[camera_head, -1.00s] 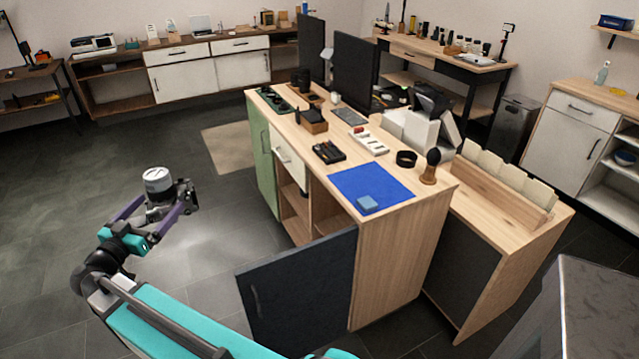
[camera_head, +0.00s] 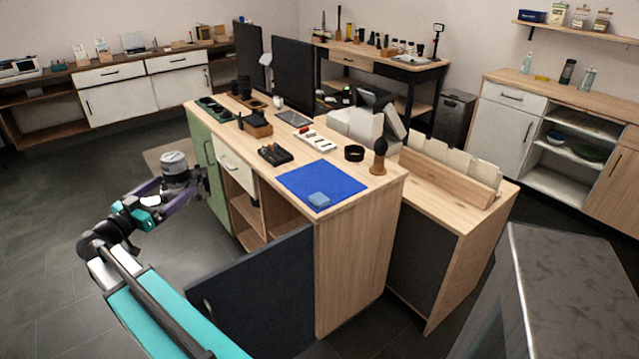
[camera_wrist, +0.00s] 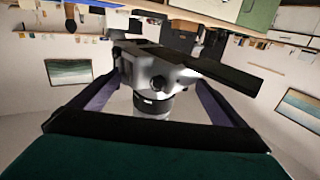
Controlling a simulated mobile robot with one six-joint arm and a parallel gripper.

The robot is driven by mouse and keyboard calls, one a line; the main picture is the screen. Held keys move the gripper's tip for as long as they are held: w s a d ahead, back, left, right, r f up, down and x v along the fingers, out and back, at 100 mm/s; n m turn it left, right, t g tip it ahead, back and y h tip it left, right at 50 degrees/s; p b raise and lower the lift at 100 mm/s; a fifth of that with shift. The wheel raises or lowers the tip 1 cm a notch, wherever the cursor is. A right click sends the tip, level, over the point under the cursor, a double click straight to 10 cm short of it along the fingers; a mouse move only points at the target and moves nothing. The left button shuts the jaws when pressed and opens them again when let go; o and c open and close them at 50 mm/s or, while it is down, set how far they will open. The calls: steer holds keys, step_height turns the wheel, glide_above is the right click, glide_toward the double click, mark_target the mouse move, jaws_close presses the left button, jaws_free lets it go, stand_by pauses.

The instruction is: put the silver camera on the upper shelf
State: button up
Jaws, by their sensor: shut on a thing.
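The silver camera (camera_head: 174,163) is held in my gripper (camera_head: 186,183) in the head view, its round, pale lens end pointing up. In the wrist view the camera (camera_wrist: 158,72) sits between the purple fingers, with its lens toward the wrist. My gripper is shut on it, in the air to the left of the wooden cabinet (camera_head: 350,245). The cabinet's open compartments show an inner shelf (camera_head: 248,214); their depths are partly hidden by the open dark door. A wall shelf (camera_head: 575,32) hangs at the upper right; I cannot tell which shelf is meant.
The open dark door (camera_head: 255,295) juts toward me. A blue mat (camera_head: 310,180) with a light blue block, trays and a brush are on the cabinet top. A lower unit with upright panels (camera_head: 455,165) adjoins at the right. Grey floor (camera_head: 60,240) is free at the left.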

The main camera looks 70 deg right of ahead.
steer(key=s+d+f+m+g+y+b, duration=0.1)
steer(key=s+d+m+g+y+b, duration=0.2)
steer(key=s+d, duration=1.8)
steer(key=d+m+g+b, duration=0.2)
steer(key=d+g+b, duration=0.2)
steer(key=g+b, duration=0.1)
steer(key=shift+s+f+m+b, duration=0.25)
steer(key=shift+f+m+b, duration=0.1)
steer(key=shift+b, duration=0.1)
steer(key=shift+a, duration=0.1)
